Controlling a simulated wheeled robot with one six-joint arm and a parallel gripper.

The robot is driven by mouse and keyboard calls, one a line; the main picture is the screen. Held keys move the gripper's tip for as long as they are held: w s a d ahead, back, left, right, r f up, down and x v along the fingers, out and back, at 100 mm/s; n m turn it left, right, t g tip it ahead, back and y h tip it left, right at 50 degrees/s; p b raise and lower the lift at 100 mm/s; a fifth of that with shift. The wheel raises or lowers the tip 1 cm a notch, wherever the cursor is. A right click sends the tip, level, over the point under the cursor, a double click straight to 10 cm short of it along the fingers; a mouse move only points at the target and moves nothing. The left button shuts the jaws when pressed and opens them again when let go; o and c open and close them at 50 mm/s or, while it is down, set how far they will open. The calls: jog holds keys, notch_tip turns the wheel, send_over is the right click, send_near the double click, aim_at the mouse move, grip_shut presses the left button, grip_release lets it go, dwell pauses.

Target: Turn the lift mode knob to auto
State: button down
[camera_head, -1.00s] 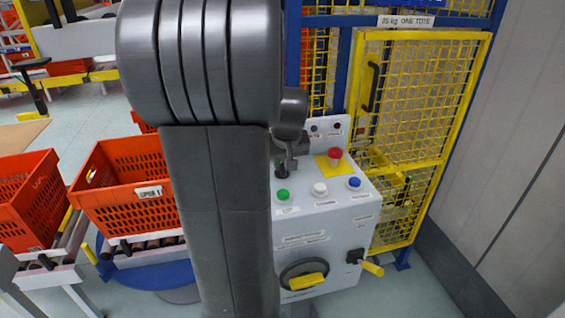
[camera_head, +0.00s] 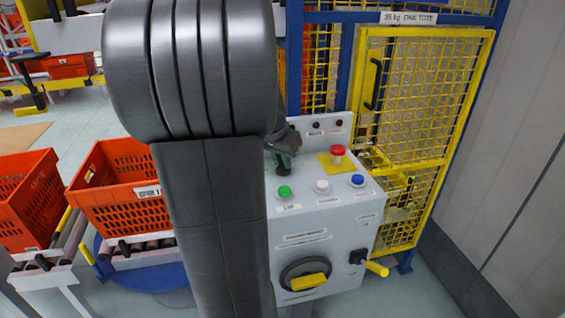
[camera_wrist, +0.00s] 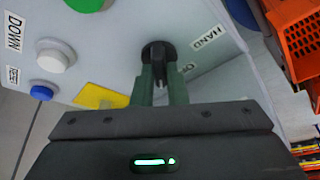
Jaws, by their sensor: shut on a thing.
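The lift mode knob (camera_wrist: 158,55) is a black knob on the top of the grey control box (camera_head: 325,215). In the wrist view my gripper (camera_wrist: 158,78) has its two green-grey fingers closed on the knob's grip from both sides. A "HAND" label (camera_wrist: 209,37) lies to the right of the knob, and part of another label shows below it, partly hidden by a finger. An auto label is not readable. In the head view my gripper (camera_head: 284,165) is at the back left of the box top, and my arm hides part of the area.
Green (camera_head: 284,192), white (camera_head: 322,187) and blue (camera_head: 357,180) buttons line the box's front edge. A red stop button (camera_head: 338,153) sits on a yellow plate behind. A yellow-handled rotary switch (camera_head: 308,281) is on the front. Orange totes (camera_head: 118,199) stand left; a yellow mesh gate (camera_head: 425,95) stands behind.

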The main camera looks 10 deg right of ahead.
jog(key=shift+m, duration=0.4)
jog(key=c, duration=1.4)
grip_release()
jog(key=shift+c, duration=0.2)
jog(key=v, duration=1.3)
jog(key=shift+a+r, duration=0.2)
jog(key=shift+r, duration=0.25)
jog(key=shift+w, duration=0.1)
jog(key=x, duration=1.4)
jog(key=shift+s, duration=0.2)
